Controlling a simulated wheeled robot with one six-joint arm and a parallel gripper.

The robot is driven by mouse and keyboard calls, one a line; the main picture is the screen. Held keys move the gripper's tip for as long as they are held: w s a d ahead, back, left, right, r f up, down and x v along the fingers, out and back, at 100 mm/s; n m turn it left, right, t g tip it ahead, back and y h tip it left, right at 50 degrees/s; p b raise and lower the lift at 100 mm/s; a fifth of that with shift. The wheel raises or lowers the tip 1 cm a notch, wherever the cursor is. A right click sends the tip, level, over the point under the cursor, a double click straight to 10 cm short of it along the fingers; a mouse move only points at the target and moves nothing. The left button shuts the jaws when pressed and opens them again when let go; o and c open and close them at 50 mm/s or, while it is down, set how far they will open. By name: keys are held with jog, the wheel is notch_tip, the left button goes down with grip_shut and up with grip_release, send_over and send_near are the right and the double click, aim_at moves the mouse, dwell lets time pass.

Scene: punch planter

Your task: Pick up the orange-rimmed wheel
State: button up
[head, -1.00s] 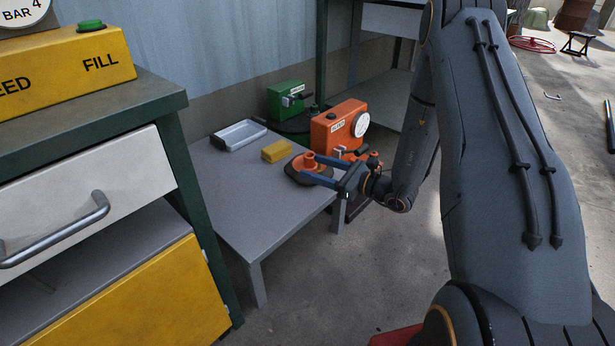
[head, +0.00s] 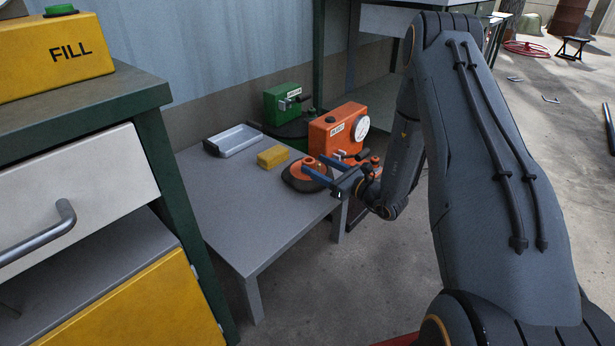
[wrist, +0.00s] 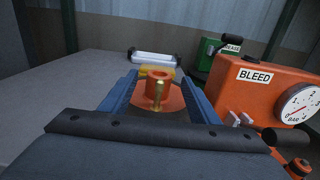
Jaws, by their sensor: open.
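The wheel (head: 296,183) lies flat on the grey low table (head: 240,210), near its right edge. It looks like a dark disc with an orange upper part and a raised orange hub. In the wrist view the orange hub (wrist: 158,88) stands upright with a brass-coloured strip on its near side. My gripper (head: 309,167) reaches in from the right, low over the wheel. Its two blue fingers are apart, one on each side of the hub, and it also shows in the wrist view (wrist: 156,80). Whether the fingers touch the hub I cannot tell. The wheel's near part is hidden by the gripper.
An orange BLEED box (head: 333,130) with a gauge stands close right of the fingers. A yellow block (head: 273,157) and a grey tray (head: 236,140) lie behind the wheel. A green box (head: 282,103) stands at the back. A cabinet (head: 85,165) stands left.

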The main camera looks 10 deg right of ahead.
jog(key=b+x, duration=0.1)
jog(key=x, duration=0.3)
jog(key=shift+a+b, duration=0.1)
jog(key=shift+b, duration=0.3)
grip_shut()
jog(key=shift+w+r, duration=0.15)
jog(key=shift+r, duration=0.05)
